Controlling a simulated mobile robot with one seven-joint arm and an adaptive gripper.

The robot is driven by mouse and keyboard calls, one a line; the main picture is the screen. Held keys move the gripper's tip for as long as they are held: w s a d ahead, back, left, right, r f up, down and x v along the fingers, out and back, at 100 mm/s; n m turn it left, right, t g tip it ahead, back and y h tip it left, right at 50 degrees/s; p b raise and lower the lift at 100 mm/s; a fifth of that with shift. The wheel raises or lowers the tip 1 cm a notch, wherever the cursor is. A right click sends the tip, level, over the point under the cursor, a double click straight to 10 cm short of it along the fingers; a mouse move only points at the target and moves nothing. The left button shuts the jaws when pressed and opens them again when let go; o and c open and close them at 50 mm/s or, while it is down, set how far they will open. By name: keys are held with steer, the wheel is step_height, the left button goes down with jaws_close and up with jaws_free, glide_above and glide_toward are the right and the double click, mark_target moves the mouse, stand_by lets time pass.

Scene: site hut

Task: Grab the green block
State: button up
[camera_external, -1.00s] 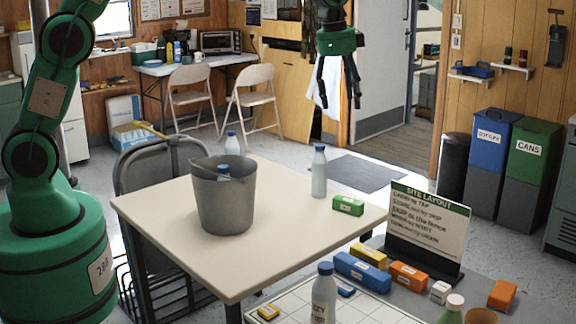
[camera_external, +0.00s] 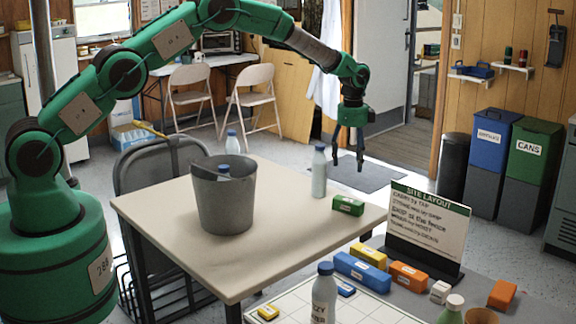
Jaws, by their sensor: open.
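The green block (camera_external: 348,205) lies on the white table (camera_external: 270,255) near its right corner. It has a pale label on its side. My gripper (camera_external: 348,164) is open and empty, fingers pointing down, above the block in the picture and apart from it. A bottle with a blue cap (camera_external: 319,172) stands upright on the table just left of the block and close to my gripper in the picture.
A grey bucket (camera_external: 223,205) with a bottle inside stands mid-table. Another bottle (camera_external: 232,143) stands behind it. A sign (camera_external: 427,228) and several coloured blocks, such as a blue one (camera_external: 362,272), are on the lower surface in front.

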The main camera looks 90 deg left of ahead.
mark_target(347, 201)
steer(key=a+f, duration=0.2)
steer(key=f, duration=0.1)
steer(key=shift+s+f, duration=0.15)
steer(key=shift+s, duration=0.05)
steer(key=shift+f+b, duration=0.5)
steer(key=shift+f, duration=3.8)
steer(key=shift+a+f+b, duration=0.1)
steer(key=shift+f+b, duration=0.35)
steer(key=shift+f, duration=2.15)
steer(key=c, duration=1.4)
